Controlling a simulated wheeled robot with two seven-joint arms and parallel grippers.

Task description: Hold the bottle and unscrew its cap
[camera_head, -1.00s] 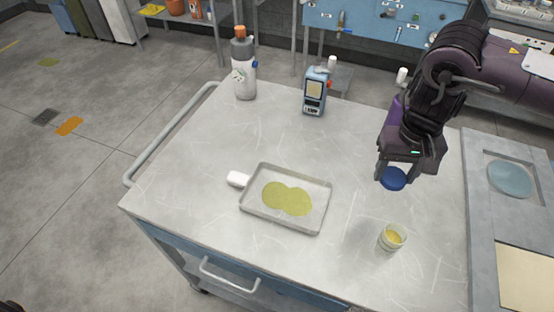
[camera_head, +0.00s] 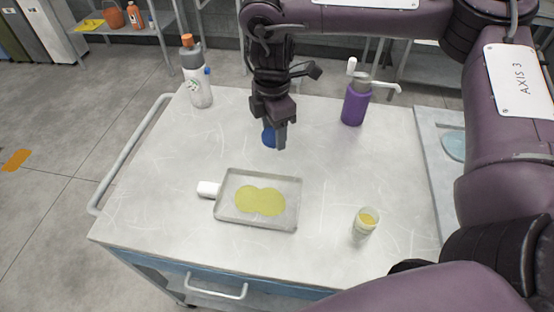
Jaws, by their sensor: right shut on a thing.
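A white and grey bottle (camera_head: 199,90) with an orange cap (camera_head: 187,41) stands upright at the back left of the table, with a small blue part on its side. A purple bottle (camera_head: 355,106) with a white pump top stands at the back right. My right gripper (camera_head: 275,141) is shut on a round blue object (camera_head: 269,136), seen mostly edge-on and partly covered by the fingers. It is held above the table between the two bottles, apart from both. My left gripper is not in view.
A small glass (camera_head: 366,223) with yellow liquid stands front right. A rail (camera_head: 130,150) runs along the left edge. My right arm covers the right side.

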